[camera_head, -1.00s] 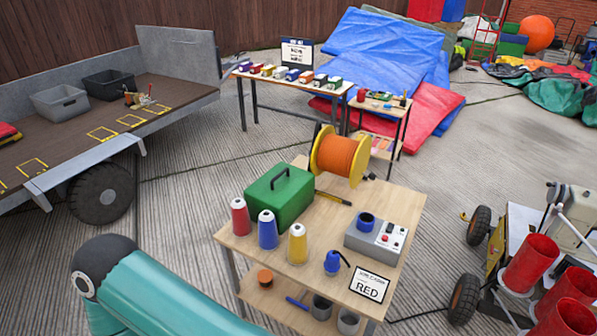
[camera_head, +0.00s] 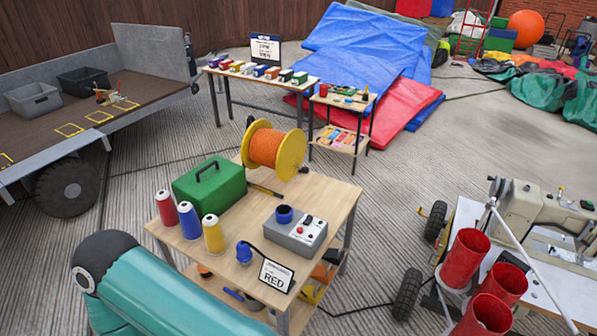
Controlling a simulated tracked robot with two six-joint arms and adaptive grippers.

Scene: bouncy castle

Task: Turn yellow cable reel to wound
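The yellow cable reel (camera_head: 287,157) stands on the far edge of the wooden table (camera_head: 322,198). It has yellow flanges and an orange cable (camera_head: 264,147) around its core. Its crank and the end of the cable cannot be made out clearly. A teal arm link of mine fills the lower left of the view, well short of the reel. Neither of my grippers is in view.
On the table are a green case (camera_head: 209,184), three thread cones, a grey control box (camera_head: 296,232), a blue plug (camera_head: 244,253) and a sign reading RED (camera_head: 276,275). Red tubes (camera_head: 466,257) stand at right. A flatbed trailer (camera_head: 150,75) is at left.

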